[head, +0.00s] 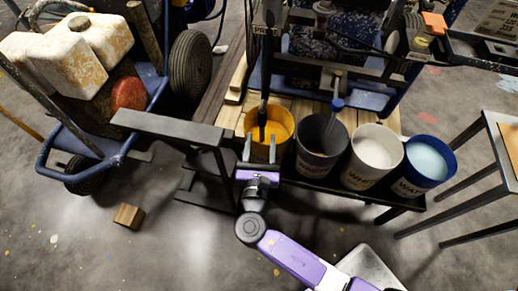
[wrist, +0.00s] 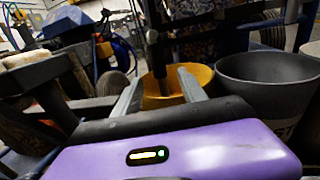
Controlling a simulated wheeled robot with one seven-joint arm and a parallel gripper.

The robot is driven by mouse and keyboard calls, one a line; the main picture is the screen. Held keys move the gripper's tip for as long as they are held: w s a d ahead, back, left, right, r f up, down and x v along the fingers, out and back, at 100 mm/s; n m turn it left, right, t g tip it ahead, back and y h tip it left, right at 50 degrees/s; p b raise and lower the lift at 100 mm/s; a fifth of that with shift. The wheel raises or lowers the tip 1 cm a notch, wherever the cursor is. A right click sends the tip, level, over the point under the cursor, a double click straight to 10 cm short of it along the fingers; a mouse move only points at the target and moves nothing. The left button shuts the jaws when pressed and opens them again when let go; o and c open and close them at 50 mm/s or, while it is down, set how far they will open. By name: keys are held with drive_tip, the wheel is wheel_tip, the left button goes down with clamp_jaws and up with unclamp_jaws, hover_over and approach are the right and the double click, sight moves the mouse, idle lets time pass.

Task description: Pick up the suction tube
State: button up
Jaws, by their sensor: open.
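A dark upright tube, which looks like the suction tube (head: 263,118), reaches down into the yellow bucket (head: 283,116). In the wrist view the tube (wrist: 157,50) stands in the yellow bucket (wrist: 203,73), beyond and between my fingers. My gripper (head: 260,143) is open and empty at the near side of the yellow bucket, low beside its wall. Its two fingers (wrist: 161,78) point towards the bucket in the wrist view, apart from the tube. The tube's lower end is hidden inside the bucket.
A dark bucket (head: 318,158), a white bucket (head: 364,172) and a blue bucket (head: 444,152) stand to the right. A dark metal stand (head: 170,128) is close left of my gripper. The front left floor is mostly clear.

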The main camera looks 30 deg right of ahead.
sight(261, 123)
drive_tip(key=x, duration=0.3)
drive_tip(key=shift+a+f+b, duration=0.1)
drive_tip(key=shift+a+b, duration=0.05)
drive_tip(key=shift+b, duration=0.2)
drive_tip(key=shift+r+b+x, duration=0.15)
drive_tip(key=shift+b+x, duration=0.25)
drive_tip(key=shift+x, duration=0.95)
drive_tip(key=shift+r+b+x, duration=0.15)
drive_tip(key=shift+b+x, duration=0.25)
drive_tip(key=shift+x, duration=1)
clamp_jaws()
drive_tip(key=shift+a+r, duration=0.1)
